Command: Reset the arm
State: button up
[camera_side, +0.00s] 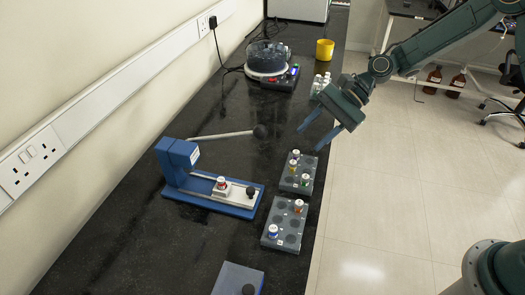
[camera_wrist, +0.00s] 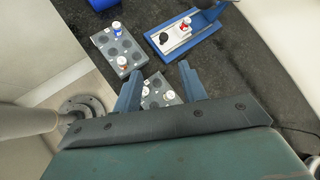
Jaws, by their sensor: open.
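My gripper (camera_side: 319,131) is open and empty, in the air above the bench, over the far end of the upper grey rack. In the wrist view my gripper (camera_wrist: 160,87) shows its two blue fingers spread apart, with nothing between them but the view down to a rack. The upper rack (camera_side: 290,186) holds several small vials with coloured caps.
A round dark-bowled device (camera_side: 267,62), a yellow cup (camera_side: 324,50) and several white-capped bottles (camera_side: 319,83) stand farther back on the dark bench (camera_side: 145,235). A blue block (camera_side: 238,279) is at the near edge. The air around my gripper looks clear.

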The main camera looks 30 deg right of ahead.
jog(key=s+d+r+n+t+h, duration=0.1)
jog(key=s+d+r+n+h, duration=0.15)
jog(key=s+r+n, duration=0.35)
jog(key=s+d+r+n+t+h, duration=0.2)
jog(key=s+r+h, duration=0.1)
jog(key=s+r, duration=0.3)
jog(key=s+d+r+n+t+h, duration=0.1)
jog(key=s+d+r+n+h, duration=0.1)
jog(key=s+d, duration=0.2)
jog(key=s+d+r+n+t+h, duration=0.1)
jog(key=s+d+r+n+h, duration=0.1)
jog(key=s, duration=0.9)
jog(key=shift+s+d+r+n+h, duration=0.3)
jog(key=shift+d+n, duration=0.2)
jog(key=shift+d, duration=0.5)
